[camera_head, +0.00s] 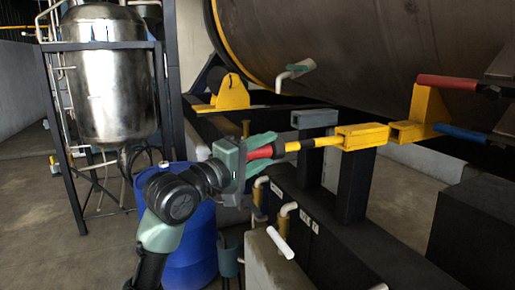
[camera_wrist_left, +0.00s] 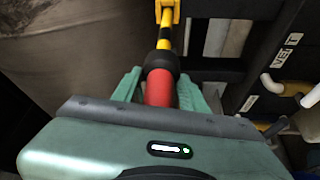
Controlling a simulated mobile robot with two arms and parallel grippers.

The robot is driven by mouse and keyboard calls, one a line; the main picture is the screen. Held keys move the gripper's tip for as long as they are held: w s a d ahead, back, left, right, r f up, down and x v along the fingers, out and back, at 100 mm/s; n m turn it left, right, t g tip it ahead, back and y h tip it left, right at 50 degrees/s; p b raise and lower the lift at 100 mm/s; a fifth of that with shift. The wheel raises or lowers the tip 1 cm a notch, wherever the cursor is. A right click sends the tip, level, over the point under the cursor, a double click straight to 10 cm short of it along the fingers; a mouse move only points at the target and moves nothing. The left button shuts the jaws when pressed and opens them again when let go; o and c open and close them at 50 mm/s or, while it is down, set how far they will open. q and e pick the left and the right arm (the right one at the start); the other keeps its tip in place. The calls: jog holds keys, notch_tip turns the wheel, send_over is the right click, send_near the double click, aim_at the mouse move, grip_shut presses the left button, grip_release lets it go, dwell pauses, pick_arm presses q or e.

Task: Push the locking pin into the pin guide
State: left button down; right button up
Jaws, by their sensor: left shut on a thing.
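The locking pin has a red handle (camera_head: 260,152), a black collar and a yellow shaft with black bands (camera_head: 318,143). My left gripper (camera_head: 262,146) is shut on the red handle, with a green finger on either side of it. The handle (camera_wrist_left: 159,90) and my left gripper (camera_wrist_left: 160,88) also show in the left wrist view. The shaft points right to the yellow pin guide (camera_head: 362,136), a square tube on a dark post. The shaft's far end meets the guide's left mouth; I cannot tell how deep it sits. My right gripper is not in view.
A yellow bracket (camera_head: 428,105) stands right of the guide, near red (camera_head: 447,82) and blue (camera_head: 461,134) handles. A large dark cylinder (camera_head: 360,40) hangs above. Pipes with white ends (camera_head: 288,209) lie below the pin. A blue drum (camera_head: 190,245) stands behind my left arm.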

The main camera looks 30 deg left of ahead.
aim_at(279, 149)
pick_arm(q)
jog(key=shift+w+d+r+p, duration=0.15)
jog(key=shift+w+d+p, duration=0.95)
jog(key=shift+w+d, duration=0.65)
jog(key=shift+w, duration=0.25)
